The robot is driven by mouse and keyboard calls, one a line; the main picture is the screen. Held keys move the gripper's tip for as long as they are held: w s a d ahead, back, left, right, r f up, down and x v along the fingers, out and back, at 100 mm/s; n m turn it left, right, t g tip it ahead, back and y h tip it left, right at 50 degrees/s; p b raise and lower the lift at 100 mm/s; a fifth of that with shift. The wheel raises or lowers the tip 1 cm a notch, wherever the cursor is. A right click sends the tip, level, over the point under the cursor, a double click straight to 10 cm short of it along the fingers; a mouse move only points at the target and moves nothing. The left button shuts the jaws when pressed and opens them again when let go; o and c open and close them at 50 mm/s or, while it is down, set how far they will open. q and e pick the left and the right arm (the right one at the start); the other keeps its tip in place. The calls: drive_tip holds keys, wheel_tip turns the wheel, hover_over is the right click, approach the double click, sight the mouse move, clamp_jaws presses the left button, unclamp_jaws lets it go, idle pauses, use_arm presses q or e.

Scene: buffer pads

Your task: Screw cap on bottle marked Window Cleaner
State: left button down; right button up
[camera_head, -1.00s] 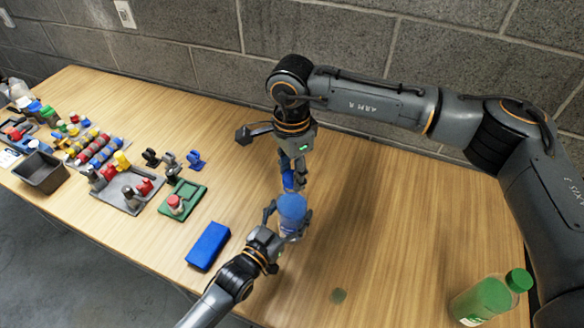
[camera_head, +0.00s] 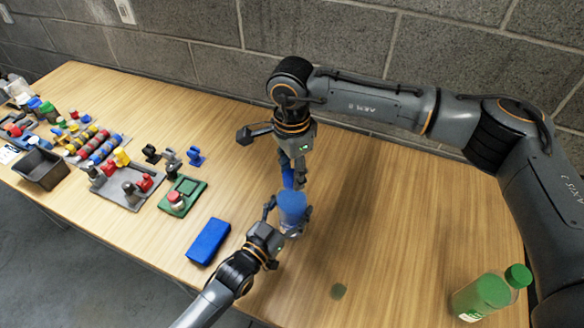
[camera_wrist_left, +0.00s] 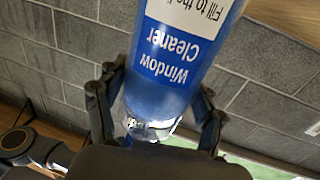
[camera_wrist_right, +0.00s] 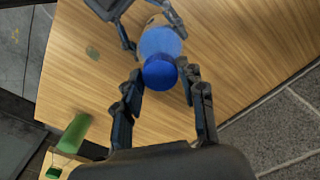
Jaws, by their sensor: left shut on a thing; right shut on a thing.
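The clear bottle with blue contents and a Window Cleaner label (camera_wrist_left: 170,60) is in the grasp of my left gripper (camera_head: 288,228), well above the table. In the left wrist view its label reads upside down, and the fingers close around its lower pictured end. The blue cap (camera_wrist_right: 160,73) lies between the fingers of my right gripper (camera_wrist_right: 163,84) and is at the bottle's end. I cannot tell how far the cap is threaded.
A blue box (camera_head: 208,241) lies left of the bottle. A green pad with a red button (camera_head: 182,196), a dark bin (camera_head: 40,170) and several fixtures fill the left. The table's middle right is mostly clear.

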drive_tip(key=m, duration=1.2)
drive_tip(key=shift+m, duration=0.3)
drive_tip(key=m, duration=1.2)
drive_tip(key=shift+m, duration=0.3)
drive_tip(key=m, duration=1)
drive_tip(key=shift+f, duration=0.1)
drive_tip(key=m, duration=0.4)
drive_tip(key=shift+m, duration=0.3)
drive_tip(key=m, duration=0.5)
drive_tip(key=shift+m, duration=0.4)
drive_tip(key=o, duration=0.7)
